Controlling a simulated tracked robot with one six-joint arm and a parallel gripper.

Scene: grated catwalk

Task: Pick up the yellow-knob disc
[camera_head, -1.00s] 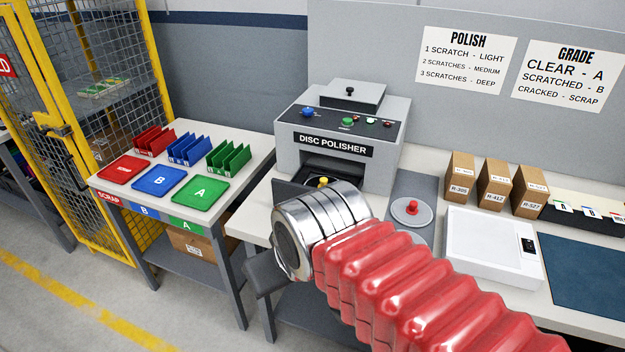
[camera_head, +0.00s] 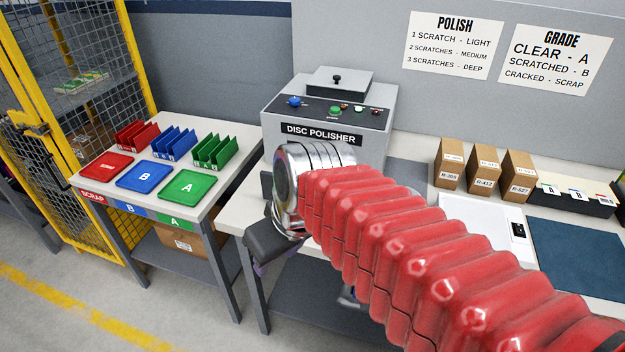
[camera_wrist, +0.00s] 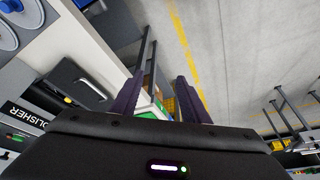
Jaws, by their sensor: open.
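The yellow-knob disc shows in the wrist view as a small yellow knob (camera_wrist: 68,100) at the dark opening of the disc polisher (camera_wrist: 45,100), at the left. Its disc is hard to make out. In the head view my arm covers the opening of the polisher (camera_head: 377,110), so the disc is hidden there. My gripper (camera_wrist: 159,78) is open and empty, its two dark purple fingers apart over the floor and bench edge. It lies to the right of the disc in the wrist view. In the head view my gripper (camera_head: 262,250) is partly hidden at the bench's front edge.
A side table holds red (camera_head: 107,166), blue (camera_head: 144,174) and green (camera_head: 188,188) trays with racks behind. Cardboard boxes (camera_head: 483,167), a white device (camera_head: 480,225) and a dark blue mat (camera_head: 575,260) occupy the bench's right. A yellow mesh cage stands far left.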

